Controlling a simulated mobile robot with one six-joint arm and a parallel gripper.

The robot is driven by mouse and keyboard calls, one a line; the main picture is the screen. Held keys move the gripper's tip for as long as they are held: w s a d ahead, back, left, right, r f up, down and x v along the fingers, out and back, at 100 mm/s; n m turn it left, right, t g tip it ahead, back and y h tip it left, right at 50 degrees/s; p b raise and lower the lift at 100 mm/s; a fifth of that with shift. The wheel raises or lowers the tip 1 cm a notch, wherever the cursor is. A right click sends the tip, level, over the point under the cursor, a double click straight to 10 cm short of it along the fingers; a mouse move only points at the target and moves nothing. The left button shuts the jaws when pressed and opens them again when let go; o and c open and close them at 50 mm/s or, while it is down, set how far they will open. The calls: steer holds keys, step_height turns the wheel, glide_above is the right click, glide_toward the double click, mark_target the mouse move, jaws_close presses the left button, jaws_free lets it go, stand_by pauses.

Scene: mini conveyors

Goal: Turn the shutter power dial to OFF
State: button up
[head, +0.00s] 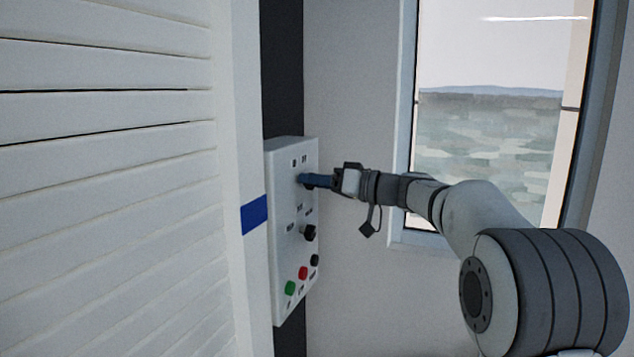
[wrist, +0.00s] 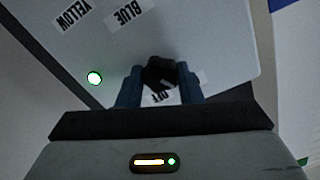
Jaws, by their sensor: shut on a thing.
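A white control box (head: 285,225) is mounted on the wall beside the shutter. My gripper (head: 306,181) is at its upper dial, coming from the right. In the wrist view my gripper (wrist: 160,82) has its blue fingers closed on both sides of a black dial (wrist: 159,72). A white label (wrist: 160,98) under the dial is partly hidden; its letters look like OFF. I cannot tell which way the dial points. In the head view the fingers mostly hide this dial. A second black dial (head: 309,233) sits lower on the box, untouched.
Green (head: 290,288), red (head: 303,272) and black (head: 315,260) buttons sit low on the box. A lit greenish lamp (wrist: 95,78) and YELLOW (wrist: 73,15) and BLUE (wrist: 130,12) labels show in the wrist view. The slatted shutter (head: 110,180) is left; a window (head: 490,150) is right.

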steer(key=m+b, duration=0.2)
steer(key=m, duration=0.9)
steer(key=shift+m+b, duration=0.3)
steer(key=shift+b, duration=0.05)
steer(key=shift+m, duration=0.3)
stand_by(0.3)
steer(key=o, duration=1)
steer(key=shift+c, duration=0.2)
